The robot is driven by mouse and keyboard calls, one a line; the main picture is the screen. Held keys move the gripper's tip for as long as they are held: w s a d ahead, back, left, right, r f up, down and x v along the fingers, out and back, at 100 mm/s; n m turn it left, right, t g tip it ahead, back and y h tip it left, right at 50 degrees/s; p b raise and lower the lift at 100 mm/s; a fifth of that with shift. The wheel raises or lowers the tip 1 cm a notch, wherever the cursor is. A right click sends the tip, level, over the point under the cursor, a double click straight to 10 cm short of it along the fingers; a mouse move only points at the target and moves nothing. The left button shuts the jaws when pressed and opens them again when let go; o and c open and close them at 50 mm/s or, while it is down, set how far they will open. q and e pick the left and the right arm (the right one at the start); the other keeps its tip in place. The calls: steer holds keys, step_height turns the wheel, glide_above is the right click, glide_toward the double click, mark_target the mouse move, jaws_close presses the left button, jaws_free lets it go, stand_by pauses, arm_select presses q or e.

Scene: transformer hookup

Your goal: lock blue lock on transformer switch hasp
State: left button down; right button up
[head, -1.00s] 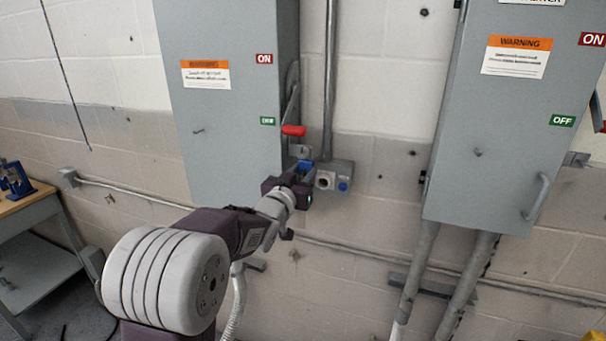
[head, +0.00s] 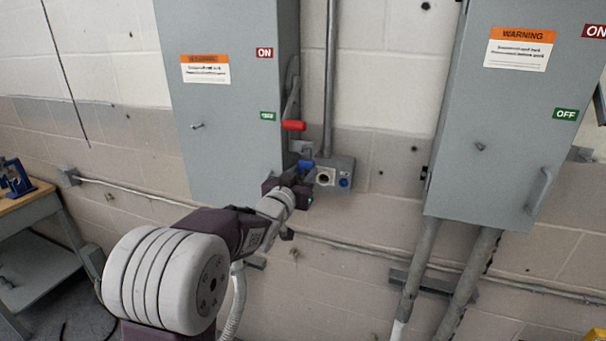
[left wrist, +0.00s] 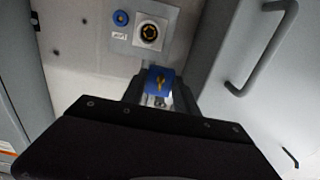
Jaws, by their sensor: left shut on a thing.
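The left transformer switch box (head: 222,110) is grey, with a red-tipped switch lever (head: 293,126) on its right side, down by the green label. A small grey hasp plate (head: 301,147) shows just below the lever. My left gripper (head: 303,177) is shut on the blue lock (head: 305,166), just below the hasp. In the left wrist view the blue lock (left wrist: 159,80) shows a brass-coloured part on its face, between the fingertips of my left gripper (left wrist: 160,100). Whether the shackle touches the hasp cannot be told. My right gripper is not in view.
A grey outlet box with a round socket and blue button (head: 335,174) sits close to the right of my left gripper, under a vertical conduit (head: 329,80). A second switch box (head: 500,120) hangs at the right. A workbench (head: 25,195) stands at far left.

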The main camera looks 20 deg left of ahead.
arm_select(q)
steer(key=shift+f+b, duration=0.3)
steer(key=shift+f, duration=0.05)
steer(key=c, duration=0.9)
jaws_free()
steer(key=shift+o, duration=0.2)
steer(key=shift+s+a+b, duration=0.1)
steer(key=shift+s+b, duration=0.65)
steer(key=shift+s, duration=1.8)
steer(key=s+b, duration=0.1)
steer(key=s, duration=0.8)
steer(key=shift+a, duration=0.15)
